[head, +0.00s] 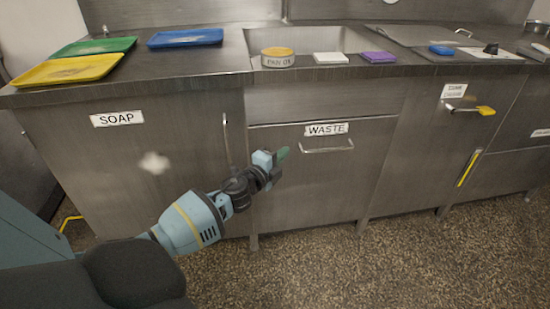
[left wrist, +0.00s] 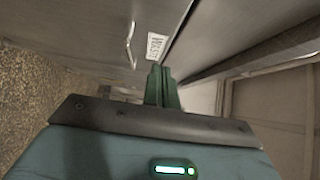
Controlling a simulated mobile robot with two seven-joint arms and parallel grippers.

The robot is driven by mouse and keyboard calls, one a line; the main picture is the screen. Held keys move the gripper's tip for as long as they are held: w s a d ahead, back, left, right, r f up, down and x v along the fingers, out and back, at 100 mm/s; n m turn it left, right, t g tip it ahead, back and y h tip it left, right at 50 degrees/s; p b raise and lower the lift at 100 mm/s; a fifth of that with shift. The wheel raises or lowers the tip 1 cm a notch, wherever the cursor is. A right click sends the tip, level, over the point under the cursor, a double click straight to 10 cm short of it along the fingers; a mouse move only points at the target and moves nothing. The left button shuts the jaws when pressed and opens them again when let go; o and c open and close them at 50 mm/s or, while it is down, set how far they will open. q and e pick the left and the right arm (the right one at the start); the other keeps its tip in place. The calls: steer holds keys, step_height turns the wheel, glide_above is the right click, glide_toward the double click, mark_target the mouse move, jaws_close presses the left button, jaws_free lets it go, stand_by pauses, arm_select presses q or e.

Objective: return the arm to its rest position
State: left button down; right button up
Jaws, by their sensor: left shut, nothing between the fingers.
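My left arm reaches in from the lower left of the head view. Its gripper (head: 283,153) is in front of the steel cabinets, just left of the handle (head: 328,149) of the drawer labelled WASTE. The green fingers are shut together with nothing between them. They also show shut in the left wrist view (left wrist: 161,88), with the WASTE label (left wrist: 156,46) beyond them. I cannot tell how far the fingertips are from the cabinet front. My right gripper is in neither view.
A yellow-tipped handle (head: 485,111) sticks out at right. The speckled floor (head: 400,260) is clear.

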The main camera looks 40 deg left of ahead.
arm_select(q)
steer(key=s, duration=0.3)
steer(key=shift+d, duration=0.15)
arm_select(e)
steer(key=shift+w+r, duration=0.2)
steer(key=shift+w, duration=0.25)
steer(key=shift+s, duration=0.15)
